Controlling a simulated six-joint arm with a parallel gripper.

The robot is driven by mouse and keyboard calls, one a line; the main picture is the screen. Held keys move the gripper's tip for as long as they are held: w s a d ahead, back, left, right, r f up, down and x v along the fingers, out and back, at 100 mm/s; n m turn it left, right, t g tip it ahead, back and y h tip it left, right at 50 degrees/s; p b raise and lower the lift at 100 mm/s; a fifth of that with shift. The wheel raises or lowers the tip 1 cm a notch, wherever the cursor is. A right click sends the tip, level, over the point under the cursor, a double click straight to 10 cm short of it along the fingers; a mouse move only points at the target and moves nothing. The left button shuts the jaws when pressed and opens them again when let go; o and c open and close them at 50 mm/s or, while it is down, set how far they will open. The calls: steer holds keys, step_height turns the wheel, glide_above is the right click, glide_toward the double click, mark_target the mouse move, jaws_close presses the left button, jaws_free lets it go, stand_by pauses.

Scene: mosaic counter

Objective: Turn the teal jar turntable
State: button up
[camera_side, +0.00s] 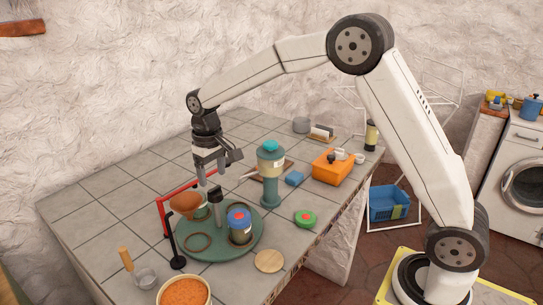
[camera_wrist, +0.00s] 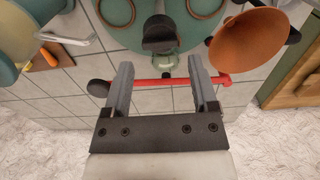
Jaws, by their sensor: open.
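The teal turntable (camera_side: 218,252) is a round disc on the tiled counter; part of it shows at the top of the wrist view (camera_wrist: 125,22). It carries a blue-lidded jar (camera_side: 239,228), brown rings (camera_side: 198,242) and an upright post with a black top (camera_side: 216,194). An orange-brown funnel (camera_side: 185,201) sits at its left-rear side. My gripper (camera_side: 206,178) is open and empty, pointing down above the turntable's rear. In the wrist view my fingers (camera_wrist: 159,62) are spread, with the black top (camera_wrist: 160,34) just beyond them. Whether they touch anything cannot be told.
A black stand (camera_side: 173,245) is in front-left.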

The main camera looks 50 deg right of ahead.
mark_target(214, 189)
steer(key=shift+f, duration=2.7)
jaws_close()
